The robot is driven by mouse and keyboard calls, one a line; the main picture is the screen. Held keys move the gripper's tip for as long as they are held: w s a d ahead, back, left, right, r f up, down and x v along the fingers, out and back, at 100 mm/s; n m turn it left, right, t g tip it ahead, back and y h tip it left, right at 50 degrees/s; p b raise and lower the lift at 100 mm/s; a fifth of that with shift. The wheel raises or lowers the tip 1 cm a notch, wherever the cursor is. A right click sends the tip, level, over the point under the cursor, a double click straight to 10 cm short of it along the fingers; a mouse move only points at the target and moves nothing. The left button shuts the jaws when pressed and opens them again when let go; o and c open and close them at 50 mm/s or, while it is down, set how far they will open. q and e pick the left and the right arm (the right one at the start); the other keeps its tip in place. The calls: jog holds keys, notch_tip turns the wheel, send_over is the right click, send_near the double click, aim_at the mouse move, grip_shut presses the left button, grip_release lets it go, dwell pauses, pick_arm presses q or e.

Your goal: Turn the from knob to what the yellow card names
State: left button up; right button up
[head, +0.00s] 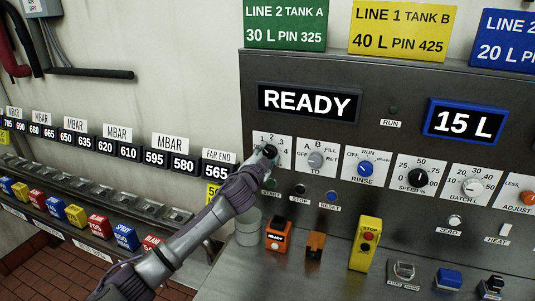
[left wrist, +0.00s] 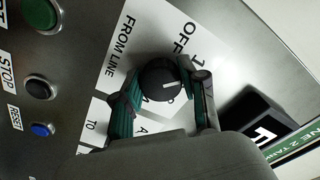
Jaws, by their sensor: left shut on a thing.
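The yellow card (head: 403,30) at the top of the panel reads LINE 1 TANK B, 40 L, PIN 425. The from knob (left wrist: 158,76) is black with a white pointer line, on a white plate marked FROM LINE. In the left wrist view its pointer aims right, at my gripper's finger, which hides the label there; OFF and 1 show just above. My left gripper (head: 268,153) is shut on this knob, one finger on each side, also seen in the left wrist view (left wrist: 165,90). The fingers mostly cover the knob in the head view. My right gripper is not in view.
The TO knob (head: 316,160) and the blue RINSE knob (head: 365,168) sit close to the right of my gripper. Start, stop and reset buttons lie below. The display (head: 308,102) above reads READY. Small coloured devices stand on the ledge beneath.

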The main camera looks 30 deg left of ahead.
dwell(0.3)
pick_arm(q)
jog(key=o, duration=1.1)
jog(key=shift+o, duration=0.2)
jog(key=shift+s, duration=0.15)
jog(key=v, duration=1.1)
jog(key=shift+s+d, duration=0.2)
jog(key=shift+s, duration=0.1)
